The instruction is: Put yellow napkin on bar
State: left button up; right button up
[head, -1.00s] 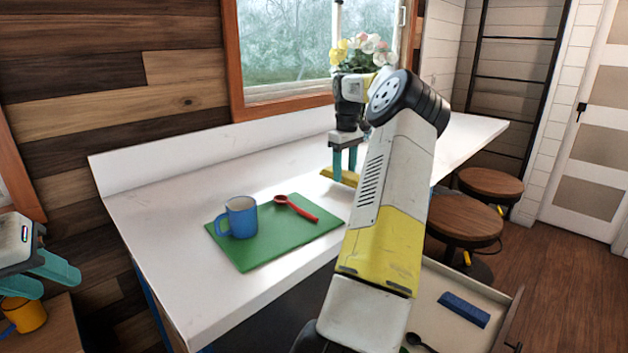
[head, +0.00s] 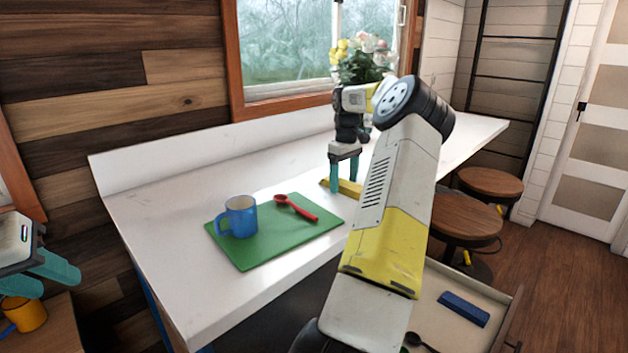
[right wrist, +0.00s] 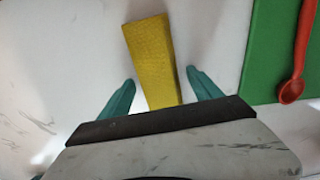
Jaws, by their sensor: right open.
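The yellow napkin (head: 347,188) lies flat on the white bar (head: 180,210), to the right of the green board. In the right wrist view the napkin (right wrist: 152,60) is a long folded strip on the white surface. My right gripper (head: 343,188) is open and low over the bar at the napkin. In the right wrist view its teal fingers (right wrist: 160,90) stand apart on either side of the napkin's near part, with gaps to it. My left gripper (head: 45,275) is at the left edge, away from the bar, its two teal fingers apart.
A green board (head: 270,244) holds a blue mug (head: 239,218) and a red spoon (head: 297,207). Flowers (head: 360,60) stand behind my right gripper. An open drawer (head: 447,330) holds a blue block (head: 464,308) and a dark spoon. Stools (head: 466,217) stand at right. An orange mug (head: 25,313) is below my left gripper.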

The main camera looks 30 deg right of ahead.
aim_at(344, 183)
notch_tip(344, 183, up, 12)
jog(key=s+a+r+t, duration=0.1)
jog(key=a+r, duration=0.2)
jog(key=a, duration=0.4)
jog(key=s+a+r+n+h, duration=0.1)
jog(key=s+a+r, duration=0.15)
jog(key=a, duration=0.55)
jog(key=s+a+r+t, duration=0.1)
jog(key=a+r, duration=0.2)
jog(key=a, duration=0.4)
jog(key=s+a+f+m+t+y, duration=0.1)
jog(key=s+a+f+t, duration=0.1)
jog(key=s+a+f, duration=0.2)
jog(key=s+a+f+m+t+y, duration=0.2)
jog(key=s+a+f, duration=0.2)
jog(key=s+a, duration=0.7)
jog(key=s, duration=0.7)
jog(key=shift+s+a+f+m, duration=0.2)
jog(key=shift+s+f+m, duration=0.1)
